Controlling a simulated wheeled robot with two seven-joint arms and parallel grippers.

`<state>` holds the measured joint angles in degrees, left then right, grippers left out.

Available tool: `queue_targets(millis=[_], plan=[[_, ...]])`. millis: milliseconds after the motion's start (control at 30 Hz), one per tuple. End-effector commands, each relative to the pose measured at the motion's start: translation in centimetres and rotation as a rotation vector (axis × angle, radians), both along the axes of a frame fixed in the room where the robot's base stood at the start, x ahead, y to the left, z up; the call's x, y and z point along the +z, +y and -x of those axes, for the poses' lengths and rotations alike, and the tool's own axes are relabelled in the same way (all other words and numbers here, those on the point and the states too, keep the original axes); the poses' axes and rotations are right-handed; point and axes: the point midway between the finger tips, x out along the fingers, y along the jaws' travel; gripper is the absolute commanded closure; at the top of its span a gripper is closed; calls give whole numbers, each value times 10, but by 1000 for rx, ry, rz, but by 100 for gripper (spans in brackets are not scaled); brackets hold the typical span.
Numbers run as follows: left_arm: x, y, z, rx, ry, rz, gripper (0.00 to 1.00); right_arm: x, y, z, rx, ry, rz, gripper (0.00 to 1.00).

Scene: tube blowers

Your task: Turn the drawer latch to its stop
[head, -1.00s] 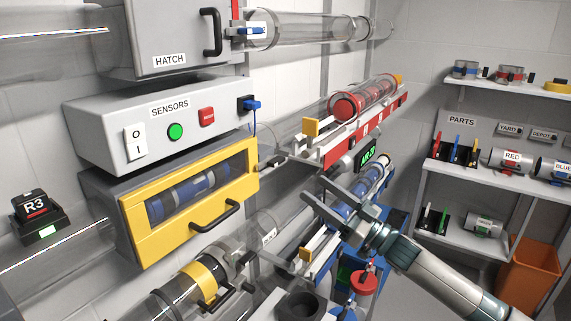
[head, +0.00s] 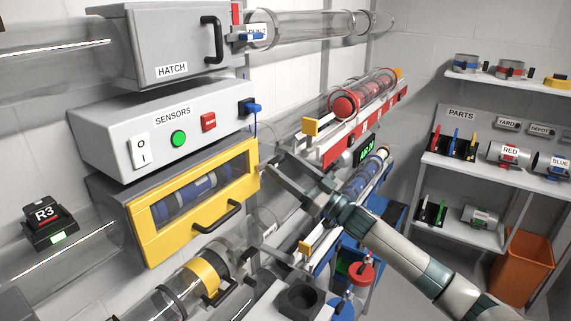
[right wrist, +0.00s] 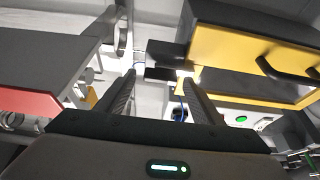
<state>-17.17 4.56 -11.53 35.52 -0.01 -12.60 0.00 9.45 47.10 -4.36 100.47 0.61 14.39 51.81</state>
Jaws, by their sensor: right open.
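The drawer (head: 137,222) has a yellow frame, a clear window and a black bar handle (head: 216,217). It is shut, with a blue capsule showing behind the window. The dark drawer latch sits at the drawer's right end; in the head view my gripper partly covers it. In the right wrist view the latch (right wrist: 166,54) is a black block beside the yellow frame, just beyond my fingertips. My right gripper (head: 272,168) is open, its fingers pointing at the latch; it also shows in the right wrist view (right wrist: 160,80). I cannot tell whether it touches the latch. My left gripper is not in view.
The grey sensors box (head: 110,140) is above the drawer, with a blue plug (head: 251,107) and hanging cable near my gripper. A red-railed tube rack (head: 350,140) and a blue rack (head: 375,225) stand close to my right arm. A parts shelf (head: 465,165) is at the right.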

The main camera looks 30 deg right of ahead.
Motion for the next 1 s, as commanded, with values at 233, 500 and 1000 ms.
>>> queue_targets(millis=[233, 500, 1000], plan=[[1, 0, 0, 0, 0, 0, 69, 0, 1, -2, 0, 1, 0, 39], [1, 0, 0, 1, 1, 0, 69, 0, 1, -2, 0, 1, 0, 75], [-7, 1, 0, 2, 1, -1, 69, -1, 0, -2, 0, -24, 58, 80]])
